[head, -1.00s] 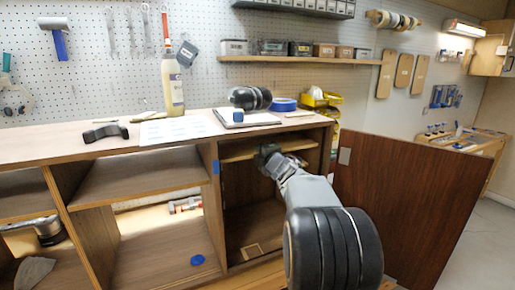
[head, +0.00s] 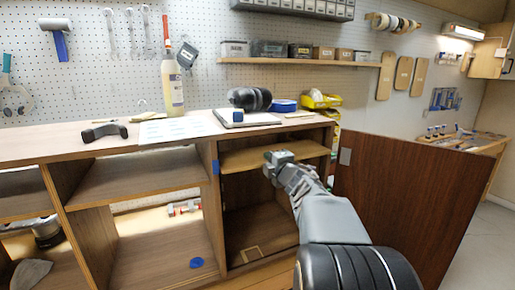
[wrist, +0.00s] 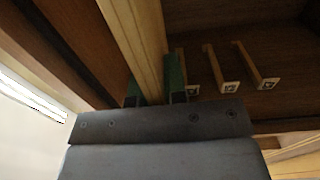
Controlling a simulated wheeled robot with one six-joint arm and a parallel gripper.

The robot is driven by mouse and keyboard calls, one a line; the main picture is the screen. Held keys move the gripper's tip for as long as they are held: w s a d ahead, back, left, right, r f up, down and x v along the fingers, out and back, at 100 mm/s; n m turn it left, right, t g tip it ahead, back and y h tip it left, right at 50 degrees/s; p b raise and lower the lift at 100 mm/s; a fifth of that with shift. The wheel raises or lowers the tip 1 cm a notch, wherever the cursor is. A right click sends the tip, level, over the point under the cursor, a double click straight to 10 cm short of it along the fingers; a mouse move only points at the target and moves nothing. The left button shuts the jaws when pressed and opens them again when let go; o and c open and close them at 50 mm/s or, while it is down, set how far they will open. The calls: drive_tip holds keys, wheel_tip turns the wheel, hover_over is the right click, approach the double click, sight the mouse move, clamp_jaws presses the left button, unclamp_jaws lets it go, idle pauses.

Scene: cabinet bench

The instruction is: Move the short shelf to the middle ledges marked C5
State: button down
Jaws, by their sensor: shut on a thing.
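The short shelf (head: 241,158) is a light wood board in the upper part of the right-hand cabinet compartment. My gripper (head: 274,158) is shut on its front edge near the right side. In the wrist view the shelf (wrist: 142,40) shows as a pale edge held between the green fingertips of my gripper (wrist: 158,90). In that view three wooden ledges (wrist: 214,70) stick out from a dark compartment wall right of the shelf, with small marked end faces too small to read. The compartment's right side is partly hidden by my arm.
A dark brown door (head: 405,195) stands open right of the compartment. A divider with blue tape (head: 215,167) borders it on the left.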

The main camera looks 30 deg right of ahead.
drive_tip(key=shift+s+a, duration=0.15)
drive_tip(key=shift+s, duration=0.6)
drive_tip(key=shift+s+a, duration=0.1)
drive_tip(key=shift+s, duration=0.6)
wheel_tip(320, 180, down, 7)
drive_tip(key=b, duration=0.7)
drive_tip(key=shift+f+b, duration=0.2)
drive_tip(key=shift+b, duration=0.1)
drive_tip(key=shift+w, duration=0.1)
drive_tip(key=shift+w+d+b, duration=0.15)
drive_tip(key=shift+w+d, duration=0.05)
drive_tip(key=shift+w, duration=1.25)
drive_tip(key=shift+w+d+b, duration=0.15)
drive_tip(key=shift+w+d, duration=0.05)
drive_tip(key=shift+w, duration=1.2)
drive_tip(key=shift+w, duration=0.15)
